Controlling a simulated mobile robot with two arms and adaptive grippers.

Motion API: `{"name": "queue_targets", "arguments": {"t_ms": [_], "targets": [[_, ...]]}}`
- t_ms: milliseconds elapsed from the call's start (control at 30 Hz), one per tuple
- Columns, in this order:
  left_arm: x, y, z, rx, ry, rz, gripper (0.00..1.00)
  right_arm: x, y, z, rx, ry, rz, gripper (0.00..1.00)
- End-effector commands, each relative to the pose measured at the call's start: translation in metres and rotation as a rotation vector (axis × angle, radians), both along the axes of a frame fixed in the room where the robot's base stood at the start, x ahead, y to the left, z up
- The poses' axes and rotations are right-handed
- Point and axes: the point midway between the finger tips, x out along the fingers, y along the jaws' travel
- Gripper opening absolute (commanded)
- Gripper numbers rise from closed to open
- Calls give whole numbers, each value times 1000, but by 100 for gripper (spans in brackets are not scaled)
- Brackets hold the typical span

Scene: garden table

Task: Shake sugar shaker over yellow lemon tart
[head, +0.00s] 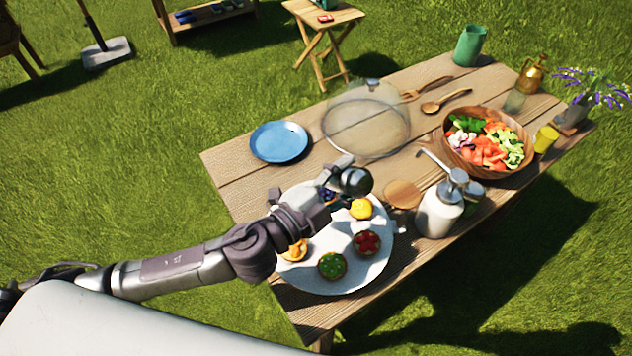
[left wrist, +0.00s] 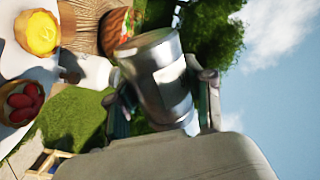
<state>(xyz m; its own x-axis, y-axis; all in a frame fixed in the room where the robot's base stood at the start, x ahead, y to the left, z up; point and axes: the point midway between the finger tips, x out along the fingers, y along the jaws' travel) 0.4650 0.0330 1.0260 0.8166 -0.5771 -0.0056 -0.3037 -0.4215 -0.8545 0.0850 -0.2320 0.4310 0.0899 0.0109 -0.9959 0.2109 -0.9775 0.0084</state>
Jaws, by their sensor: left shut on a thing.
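The yellow lemon tart (head: 361,208) sits on the round white board (head: 350,270) near the table's front left. It also shows at the upper left of the left wrist view (left wrist: 38,33). My left gripper (head: 343,180) is just above and beside this tart, over the board's far part. It is shut on the silvery metal sugar shaker (left wrist: 155,75), which lies between its fingers in the left wrist view, tilted in that picture with its wide end toward the tart side. My right gripper is not in view.
Red (head: 367,243), green (head: 332,265) and orange (head: 293,250) tarts share the board. A white pump bottle (head: 438,212) stands right of it. A blue plate (head: 279,142), clear dome (head: 366,120) and salad bowl (head: 520,165) are farther back.

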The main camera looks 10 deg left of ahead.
Motion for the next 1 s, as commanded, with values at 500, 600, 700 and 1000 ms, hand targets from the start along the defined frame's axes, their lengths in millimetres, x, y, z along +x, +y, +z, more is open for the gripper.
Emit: {"name": "queue_targets", "arguments": {"t_ms": [500,600,700,1000], "targets": [[72,-12,11,116,-111,-267,11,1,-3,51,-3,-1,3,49],[79,-10,11,127,-126,-296,11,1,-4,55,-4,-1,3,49],[84,-9,10,135,-135,-315,11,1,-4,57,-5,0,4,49],[86,-8,1,285,-287,-326,11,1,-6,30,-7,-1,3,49]]}}
